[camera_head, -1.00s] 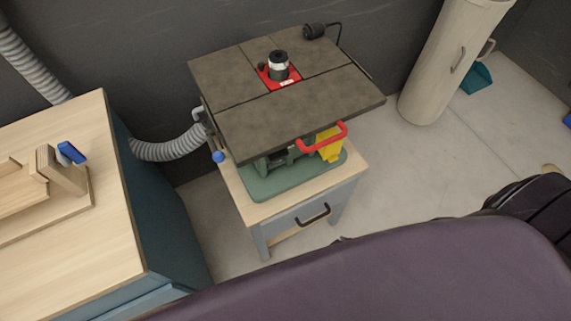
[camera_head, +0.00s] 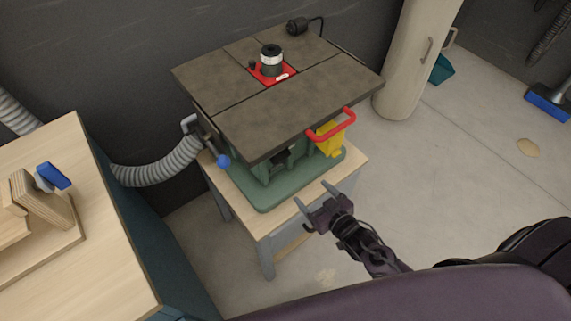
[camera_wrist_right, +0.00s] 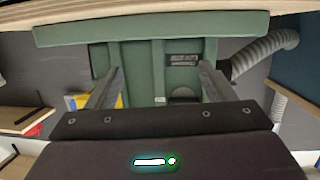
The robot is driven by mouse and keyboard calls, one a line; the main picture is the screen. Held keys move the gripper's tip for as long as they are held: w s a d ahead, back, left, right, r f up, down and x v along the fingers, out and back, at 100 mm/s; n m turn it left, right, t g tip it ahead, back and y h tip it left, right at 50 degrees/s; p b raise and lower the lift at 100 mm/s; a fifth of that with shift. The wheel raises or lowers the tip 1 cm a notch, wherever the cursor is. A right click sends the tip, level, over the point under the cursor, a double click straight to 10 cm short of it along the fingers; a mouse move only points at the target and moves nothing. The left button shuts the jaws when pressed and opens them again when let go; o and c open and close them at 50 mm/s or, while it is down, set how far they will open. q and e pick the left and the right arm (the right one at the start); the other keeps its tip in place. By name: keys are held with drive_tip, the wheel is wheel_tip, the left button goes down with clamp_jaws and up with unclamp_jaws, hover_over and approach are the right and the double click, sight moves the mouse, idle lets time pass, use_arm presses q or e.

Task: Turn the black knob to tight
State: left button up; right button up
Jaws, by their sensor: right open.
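A small black knob (camera_head: 252,64) stands on the red plate (camera_head: 284,79) in the dark top of the machine, beside a black and silver spindle (camera_head: 271,60). The knob's markings are too small to read. My right gripper (camera_head: 313,195) is in front of the machine, low near its green base and well apart from the knob. In the right wrist view its two fingers (camera_wrist_right: 159,78) are spread with nothing between them, facing the green machine body (camera_wrist_right: 150,55). The knob is not visible in that view. My left gripper is not in view.
The machine's dark tabletop (camera_head: 270,105) overhangs its green base. A red handle (camera_head: 347,118) and a yellow part (camera_head: 329,141) stick out at the front right. A grey hose (camera_head: 160,168) and a wooden bench (camera_head: 70,225) are at left. The floor at right is mostly clear.

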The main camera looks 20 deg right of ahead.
sight(283, 160)
drive_tip(key=w+a+r+t+y+b, duration=0.1)
drive_tip(key=a+r+t+y+b, duration=0.2)
drive_tip(key=r, duration=0.5)
drive_tip(key=shift+n+g, duration=0.3)
drive_tip(key=shift+g, duration=0.1)
drive_tip(key=p+x, duration=0.1)
drive_tip(key=x, duration=0.5)
drive_tip(key=shift+w+a, duration=0.2)
drive_tip(key=shift+x, duration=0.75)
drive_tip(key=shift+f, duration=0.1)
drive_tip(key=c, duration=1)
